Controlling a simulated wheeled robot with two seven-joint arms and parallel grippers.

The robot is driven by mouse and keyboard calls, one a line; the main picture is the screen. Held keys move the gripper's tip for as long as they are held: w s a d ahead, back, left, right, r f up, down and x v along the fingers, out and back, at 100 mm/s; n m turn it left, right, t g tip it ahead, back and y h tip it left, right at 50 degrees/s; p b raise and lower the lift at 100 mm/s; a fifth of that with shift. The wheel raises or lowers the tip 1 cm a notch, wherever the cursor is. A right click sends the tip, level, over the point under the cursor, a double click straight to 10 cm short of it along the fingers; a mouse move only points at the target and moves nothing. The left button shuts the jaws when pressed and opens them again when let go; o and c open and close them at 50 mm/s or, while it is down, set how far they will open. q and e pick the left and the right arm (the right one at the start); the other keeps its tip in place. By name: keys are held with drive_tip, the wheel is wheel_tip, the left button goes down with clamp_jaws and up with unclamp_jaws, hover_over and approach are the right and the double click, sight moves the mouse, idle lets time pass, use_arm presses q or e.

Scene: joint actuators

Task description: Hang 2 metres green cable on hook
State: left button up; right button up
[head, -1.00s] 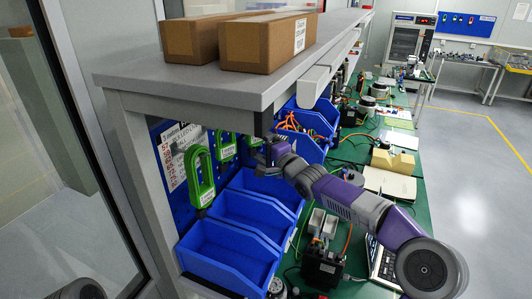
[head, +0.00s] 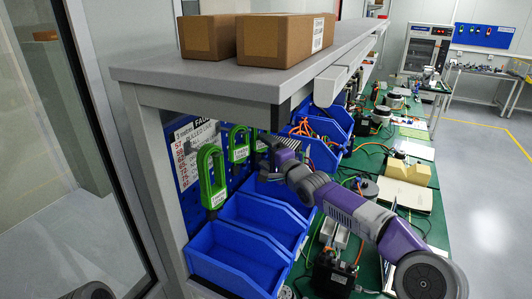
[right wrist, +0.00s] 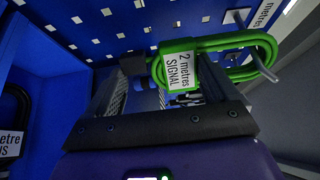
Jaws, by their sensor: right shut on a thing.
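My right gripper (head: 268,146) is beside the blue pegboard under the shelf. In the right wrist view the gripper (right wrist: 163,78) is shut on a coiled green cable (right wrist: 222,42) tagged "2 metres SIGNAL" (right wrist: 186,90). A metal hook (right wrist: 262,68) sticks out from the board and overlaps the right end of the green loop. I cannot tell whether the loop is around the hook or only in front of it. Other green cable loops hang on the board in the head view, one in front (head: 211,178) and one behind it (head: 239,146). My left gripper is not in view.
Blue bins (head: 240,262) stand below the board, close under my right arm. The grey shelf (head: 200,78) with cardboard boxes (head: 285,42) overhangs the board. The green bench (head: 420,235) is crowded with parts.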

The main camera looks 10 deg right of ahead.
drive_tip(key=o, duration=0.9)
drive_tip(key=shift+f, duration=0.1)
drive_tip(key=shift+o, duration=0.2)
drive_tip(key=shift+d, duration=0.1)
